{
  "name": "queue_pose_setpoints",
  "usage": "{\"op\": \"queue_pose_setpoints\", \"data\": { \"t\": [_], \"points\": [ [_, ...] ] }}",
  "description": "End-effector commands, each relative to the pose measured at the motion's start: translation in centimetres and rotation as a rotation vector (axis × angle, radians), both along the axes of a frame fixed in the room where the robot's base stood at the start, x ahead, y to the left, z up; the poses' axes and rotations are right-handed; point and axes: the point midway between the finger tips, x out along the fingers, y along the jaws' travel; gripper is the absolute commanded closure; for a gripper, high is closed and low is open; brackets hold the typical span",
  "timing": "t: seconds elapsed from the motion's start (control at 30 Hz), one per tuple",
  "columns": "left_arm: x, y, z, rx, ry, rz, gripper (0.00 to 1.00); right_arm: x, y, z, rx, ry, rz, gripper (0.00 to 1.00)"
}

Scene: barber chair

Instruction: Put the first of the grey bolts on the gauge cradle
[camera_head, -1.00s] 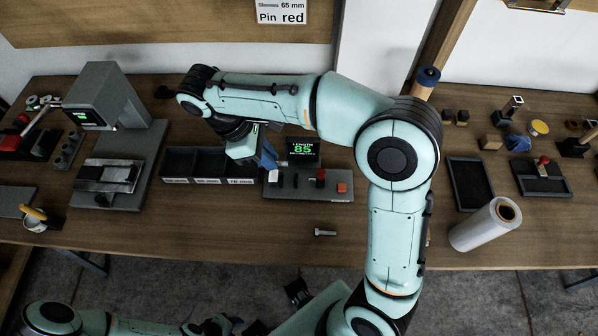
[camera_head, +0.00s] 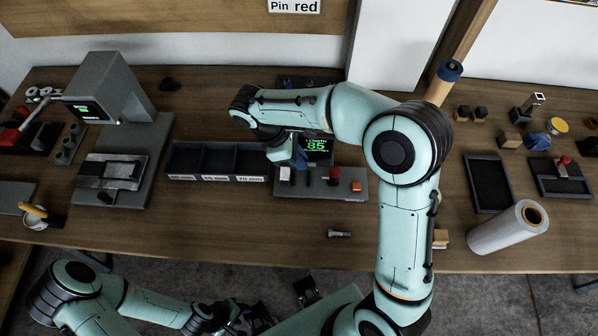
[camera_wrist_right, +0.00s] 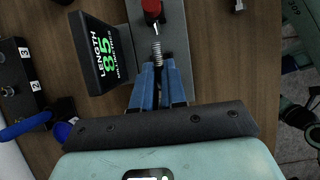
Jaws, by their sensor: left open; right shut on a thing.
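My right gripper (camera_head: 300,163) is at the left part of the gauge, just in front of its display (camera_head: 318,146), which reads 85. In the right wrist view its blue fingers (camera_wrist_right: 158,88) are shut on a grey bolt (camera_wrist_right: 157,52), whose threaded shank sticks out beyond the fingertips. The bolt points towards the red knob (camera_wrist_right: 152,10) on the gauge base (camera_head: 320,190). I cannot tell whether it touches the cradle. Another grey bolt (camera_head: 339,234) lies on the table in front of the gauge. My left gripper (camera_head: 245,316) is open, low in the head view, before the table edge.
A dark three-compartment tray (camera_head: 218,178) with length labels stands left of the gauge. A large grey machine (camera_head: 112,95) is further left. An empty dark tray (camera_head: 488,185) and a clear film roll (camera_head: 507,228) are at the right. The table front is mostly clear.

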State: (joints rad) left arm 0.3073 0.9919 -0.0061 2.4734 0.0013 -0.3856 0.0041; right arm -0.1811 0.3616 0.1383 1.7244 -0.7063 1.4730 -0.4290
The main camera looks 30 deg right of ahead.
Motion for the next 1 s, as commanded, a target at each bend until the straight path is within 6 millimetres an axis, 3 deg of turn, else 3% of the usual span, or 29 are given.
{"op": "queue_pose_setpoints", "data": {
  "t": [0.1, 0.33, 0.53, 0.97, 1.0],
  "points": [
    [-0.1, 0.0, -0.3, 0.0, 0.001, 0.0, 0.57, 0.0, 0.0, -1.9, 0.0, 0.001, 0.002, 1.0],
    [-0.2, 0.0, -0.5, 0.0, 0.002, -0.001, 0.57, 0.0, 0.0, -3.5, 0.0, 0.0, 0.0, 1.0],
    [-0.3, 0.0, -0.8, 0.0, 0.003, 0.0, 0.57, 0.0, 0.0, -6.5, -0.001, 0.001, 0.001, 1.0],
    [-0.4, 0.0, -1.1, 0.0, 0.004, 0.0, 0.57, 0.0, 0.0, -7.2, 0.0, -0.001, 0.0, 1.0],
    [-0.4, 0.0, -1.0, 0.0, 0.004, 0.0, 0.57, 0.0, 0.0, -7.1, 0.0, -0.002, 0.001, 0.75]
  ]
}}
